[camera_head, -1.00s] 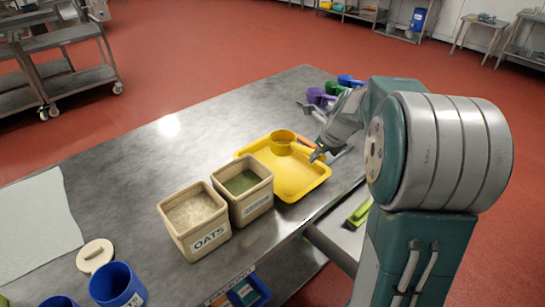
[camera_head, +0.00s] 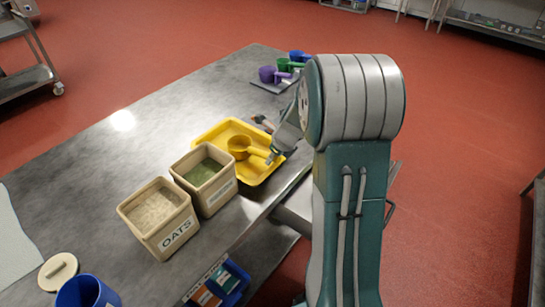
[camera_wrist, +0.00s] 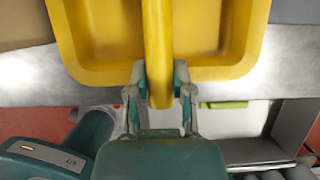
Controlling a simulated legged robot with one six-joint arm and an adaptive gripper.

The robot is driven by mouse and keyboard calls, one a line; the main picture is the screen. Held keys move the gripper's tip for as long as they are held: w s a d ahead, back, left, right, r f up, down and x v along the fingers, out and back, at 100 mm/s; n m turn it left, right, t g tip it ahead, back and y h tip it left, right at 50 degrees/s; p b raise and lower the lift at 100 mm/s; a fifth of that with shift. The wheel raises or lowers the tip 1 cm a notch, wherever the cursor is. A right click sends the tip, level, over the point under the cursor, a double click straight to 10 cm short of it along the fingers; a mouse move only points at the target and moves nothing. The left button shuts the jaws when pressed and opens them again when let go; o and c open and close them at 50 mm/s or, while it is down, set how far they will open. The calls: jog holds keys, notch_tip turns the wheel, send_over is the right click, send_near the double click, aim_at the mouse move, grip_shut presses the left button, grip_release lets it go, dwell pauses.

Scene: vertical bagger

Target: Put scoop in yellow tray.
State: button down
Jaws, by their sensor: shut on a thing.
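The yellow scoop (camera_head: 240,146) is at the yellow tray (camera_head: 209,136), its cup over the tray's inside and its handle pointing right. Whether the cup touches the tray floor I cannot tell. My gripper (camera_head: 272,156) is at the handle's end, near the tray's right rim. In the wrist view my gripper (camera_wrist: 160,85) is shut on the scoop's handle (camera_wrist: 158,40), with a finger on each side. The yellow tray (camera_wrist: 90,75) lies beyond and below the handle there. The scoop's cup is out of the wrist view.
An oats bin (camera_head: 160,218) and a bin with green contents (camera_head: 204,178) stand just left of the tray. Purple (camera_head: 268,75), green (camera_head: 284,65) and blue (camera_head: 296,56) scoops lie at the table's far end.

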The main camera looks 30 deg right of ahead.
jog(key=c, duration=0.5)
grip_release()
jog(key=shift+r, duration=0.1)
jog(key=v, duration=1.2)
jog(key=s+a+r+n+h, duration=0.1)
jog(key=s+a+r+n, duration=0.25)
jog(key=a+n, duration=0.3)
jog(key=s+a+r+n, duration=0.3)
jog(key=s+a+n, duration=0.25)
jog(key=n, duration=0.25)
jog(key=s+a+n+t, duration=0.1)
jog(key=s+a+n, duration=0.5)
jog(key=s+n, duration=0.5)
jog(key=n, duration=0.6)
jog(key=shift+s+a+r+h, duration=0.3)
jog(key=shift+a+h, duration=0.05)
jog(key=shift+h, duration=0.05)
